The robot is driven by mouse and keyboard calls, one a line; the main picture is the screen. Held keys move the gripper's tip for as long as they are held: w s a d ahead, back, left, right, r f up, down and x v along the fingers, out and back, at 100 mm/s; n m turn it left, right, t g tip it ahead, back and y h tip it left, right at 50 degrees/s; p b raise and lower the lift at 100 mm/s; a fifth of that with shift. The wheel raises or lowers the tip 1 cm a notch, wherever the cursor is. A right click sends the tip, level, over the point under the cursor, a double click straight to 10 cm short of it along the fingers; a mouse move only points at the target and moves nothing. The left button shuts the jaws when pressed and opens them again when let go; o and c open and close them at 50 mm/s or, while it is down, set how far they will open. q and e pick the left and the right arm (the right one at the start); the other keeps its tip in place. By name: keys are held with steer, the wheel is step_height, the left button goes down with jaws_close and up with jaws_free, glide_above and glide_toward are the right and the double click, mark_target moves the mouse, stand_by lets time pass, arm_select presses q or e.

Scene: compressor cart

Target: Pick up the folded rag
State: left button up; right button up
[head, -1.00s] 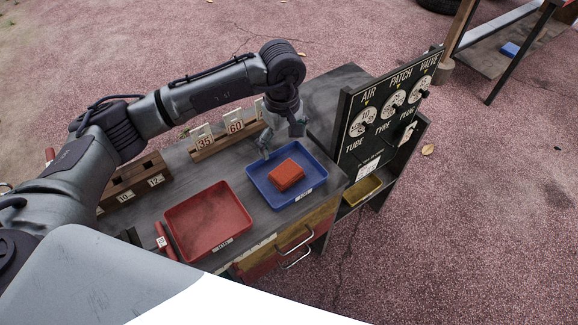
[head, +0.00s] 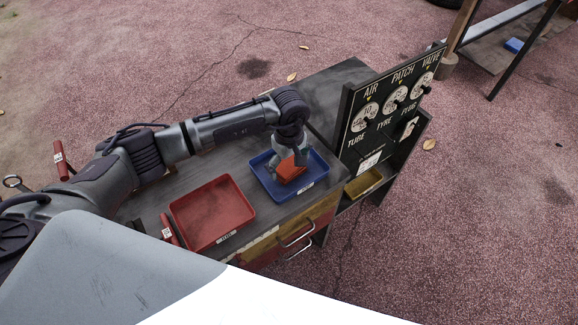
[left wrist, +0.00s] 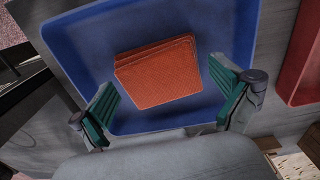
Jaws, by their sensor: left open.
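The folded rag (head: 290,170) is orange-red and lies in the blue tray (head: 315,182) on the cart top. In the left wrist view the folded rag (left wrist: 158,75) shows stacked layers at its upper edge, inside the blue tray (left wrist: 75,50). My left gripper (head: 290,160) is over the tray and hides part of the rag in the head view. In the left wrist view the left gripper (left wrist: 165,105) is open, with one green-padded finger to each side of the rag's near end. No contact with the rag shows. My right gripper is not in view.
A red tray (head: 212,214) sits beside the blue one on the cart top (head: 335,88). A black panel with dials (head: 392,105) stands at the cart's right end, above a yellow tray (head: 363,183). Drawers with handles (head: 297,240) face the front.

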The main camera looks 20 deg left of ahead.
mark_target(291, 167)
arm_select(q)
steer(key=c, duration=0.9)
steer(key=shift+c, duration=0.2)
steer(key=shift+r, duration=0.15)
steer(key=shift+r, duration=0.3)
steer(key=r, duration=0.3)
steer(key=shift+s+d+r+b, duration=0.1)
steer(key=shift+d+r+b, duration=0.2)
steer(key=shift+d+b, duration=0.1)
steer(key=s+d+r, duration=0.2)
steer(key=d+r, duration=0.1)
steer(key=d, duration=0.2)
steer(key=s+d+r+b, duration=0.1)
steer(key=s+d+r, duration=0.1)
steer(key=d, duration=0.3)
steer(key=shift+s+r, duration=0.25)
steer(key=shift+r, duration=0.55)
